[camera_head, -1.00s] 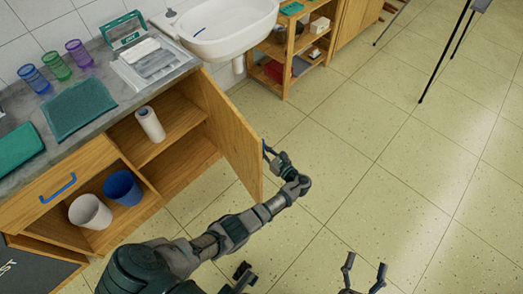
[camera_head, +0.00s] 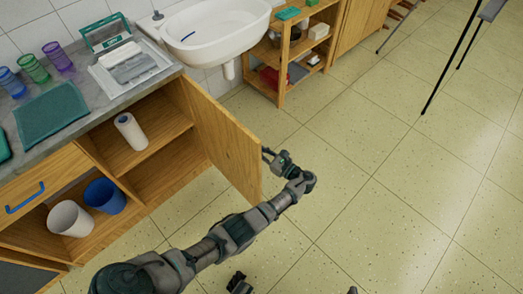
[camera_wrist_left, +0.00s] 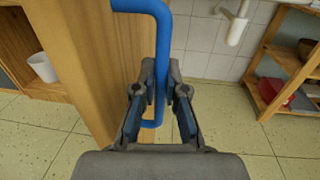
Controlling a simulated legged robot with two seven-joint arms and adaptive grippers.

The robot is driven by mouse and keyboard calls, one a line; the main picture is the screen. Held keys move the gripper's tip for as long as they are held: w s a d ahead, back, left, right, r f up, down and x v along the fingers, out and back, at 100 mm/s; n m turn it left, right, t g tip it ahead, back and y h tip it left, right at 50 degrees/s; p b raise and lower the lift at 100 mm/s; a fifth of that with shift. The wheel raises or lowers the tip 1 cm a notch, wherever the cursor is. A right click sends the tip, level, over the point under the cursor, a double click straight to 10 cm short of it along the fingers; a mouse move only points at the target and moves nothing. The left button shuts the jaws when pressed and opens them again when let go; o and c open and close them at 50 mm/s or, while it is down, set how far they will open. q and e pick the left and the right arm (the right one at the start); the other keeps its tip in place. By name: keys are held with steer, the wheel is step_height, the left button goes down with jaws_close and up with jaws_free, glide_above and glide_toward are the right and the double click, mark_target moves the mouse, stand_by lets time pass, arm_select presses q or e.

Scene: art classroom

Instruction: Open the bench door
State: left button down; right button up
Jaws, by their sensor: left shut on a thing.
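The wooden bench door (camera_head: 222,138) stands wide open, swung out from the bench front below the sink end. It also shows at the left of the left wrist view (camera_wrist_left: 88,60). Its blue bar handle (camera_wrist_left: 152,30) is on the outer face, mostly hidden in the head view. My left gripper (camera_head: 269,155) is at the door's outer side, shut on the handle, with its fingers on either side of the bar in the left wrist view (camera_wrist_left: 161,75).
The open compartment holds a white roll (camera_head: 131,131). A white bucket (camera_head: 69,219) and a blue bucket (camera_head: 105,196) stand in the bench's left part. A sink (camera_head: 215,32) and wooden shelf (camera_head: 285,70) are behind the door. Floor at right is clear up to easel legs (camera_head: 447,65).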

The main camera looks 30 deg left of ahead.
arm_select(q)
steer(key=c, duration=1.5)
jaws_free()
steer(key=shift+a+f, duration=0.1)
steer(key=shift+a, duration=0.2)
steer(key=d, duration=0.7)
steer(key=shift+s+d+f, duration=0.15)
steer(key=shift+s+d, duration=0.1)
steer(key=shift+s, duration=0.1)
arm_select(e)
steer(key=shift+a, duration=0.15)
steer(key=shift+w+a, duration=0.1)
steer(key=shift+w, duration=0.05)
